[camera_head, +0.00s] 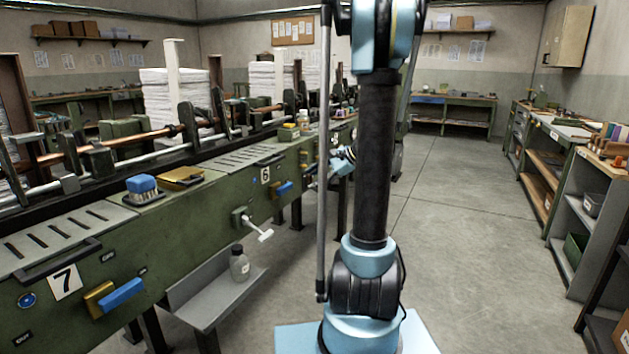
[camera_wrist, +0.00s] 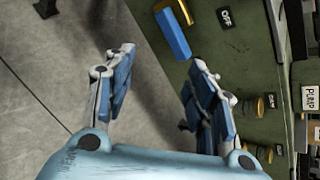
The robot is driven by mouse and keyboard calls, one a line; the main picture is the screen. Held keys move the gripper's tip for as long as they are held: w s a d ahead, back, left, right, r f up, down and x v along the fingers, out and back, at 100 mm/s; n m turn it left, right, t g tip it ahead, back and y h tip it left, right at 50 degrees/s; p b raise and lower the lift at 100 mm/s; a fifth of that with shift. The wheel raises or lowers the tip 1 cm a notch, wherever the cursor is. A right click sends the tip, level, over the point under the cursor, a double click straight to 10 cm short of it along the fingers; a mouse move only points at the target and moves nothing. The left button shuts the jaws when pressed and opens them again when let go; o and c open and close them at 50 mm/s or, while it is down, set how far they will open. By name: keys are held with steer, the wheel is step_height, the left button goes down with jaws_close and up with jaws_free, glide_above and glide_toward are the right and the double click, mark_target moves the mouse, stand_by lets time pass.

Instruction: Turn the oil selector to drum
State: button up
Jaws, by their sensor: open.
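No control in view carries a readable oil selector or drum label, so I cannot tell which one is the selector. A white T-shaped handle (camera_head: 262,234) sticks out of the green machine front in the head view. In the wrist view, brass-coloured knobs (camera_wrist: 262,106) sit on a green panel (camera_wrist: 225,55), right of my gripper, near a label that seems to read PUMP (camera_wrist: 309,98). My gripper (camera_wrist: 158,62) is open and empty, its blue fingers apart beside the panel. In the head view my gripper (camera_head: 343,160) is small and partly hidden behind my arm.
A blue handle (camera_wrist: 172,35) lies ahead of my fingertips in the wrist view. A grey bottle (camera_head: 239,264) stands on a low tray (camera_head: 205,300) below the machine front. The floor (camera_head: 455,230) to the right is clear, with shelves (camera_head: 590,215) beyond.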

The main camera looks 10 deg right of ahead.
steer(key=w+d+f+m+t+y, duration=0.35)
steer(key=w+d+m, duration=0.35)
steer(key=w, duration=0.5)
steer(key=m+t+y, duration=0.2)
steer(key=m, duration=0.1)
glide_toward(310, 179)
steer(key=r+x, duration=0.1)
steer(key=x, duration=0.6)
steer(key=shift+w+a+r, duration=0.2)
steer(key=shift+w+r, duration=0.05)
steer(key=shift+w, duration=0.15)
steer(key=c, duration=1)
